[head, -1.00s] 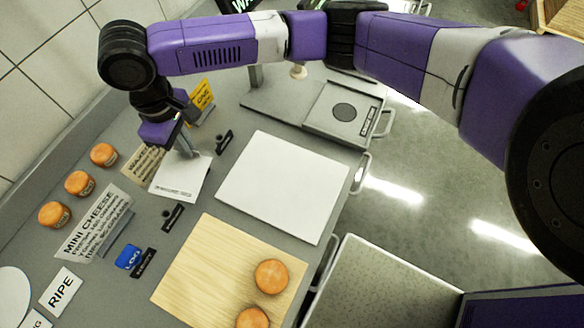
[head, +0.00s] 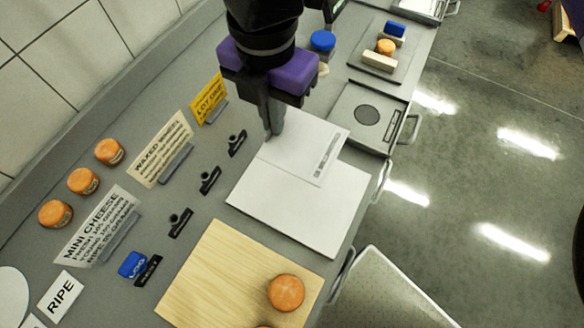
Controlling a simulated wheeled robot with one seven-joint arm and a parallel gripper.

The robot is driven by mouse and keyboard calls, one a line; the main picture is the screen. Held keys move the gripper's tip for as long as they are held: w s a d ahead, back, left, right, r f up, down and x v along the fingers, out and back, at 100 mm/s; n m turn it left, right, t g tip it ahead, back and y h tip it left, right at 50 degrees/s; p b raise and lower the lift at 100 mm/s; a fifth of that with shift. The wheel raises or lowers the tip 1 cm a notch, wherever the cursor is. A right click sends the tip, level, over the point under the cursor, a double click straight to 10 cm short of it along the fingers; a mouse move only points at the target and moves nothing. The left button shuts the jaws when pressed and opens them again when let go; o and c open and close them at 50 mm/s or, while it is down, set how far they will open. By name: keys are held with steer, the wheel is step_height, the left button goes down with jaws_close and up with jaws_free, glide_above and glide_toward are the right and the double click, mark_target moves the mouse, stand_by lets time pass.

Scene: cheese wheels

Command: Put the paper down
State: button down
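The paper (head: 300,147) is a white sheet with a printed line of text along its right side. It overlaps the upper part of a larger white board (head: 295,210) and reaches past that board's upper edge. My gripper (head: 274,132) points down at the paper's left edge, its fingers close together and shut on the sheet. I cannot tell whether the paper touches the board or hovers just above it.
A wooden board (head: 215,270) with orange cheese wheels (head: 286,293) lies below the white board. A grey scale-like plate (head: 368,115) stands to the right. Black clip-like pieces (head: 209,180), small signs and more cheeses (head: 83,181) line the left side.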

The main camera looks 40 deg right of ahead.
mark_target(279, 178)
step_height(279, 178, down, 19)
steer(key=shift+r, duration=0.1)
stand_by(0.4)
steer(key=shift+f, duration=0.2)
steer(key=c, duration=1.7)
jaws_free()
steer(key=shift+r, duration=0.1)
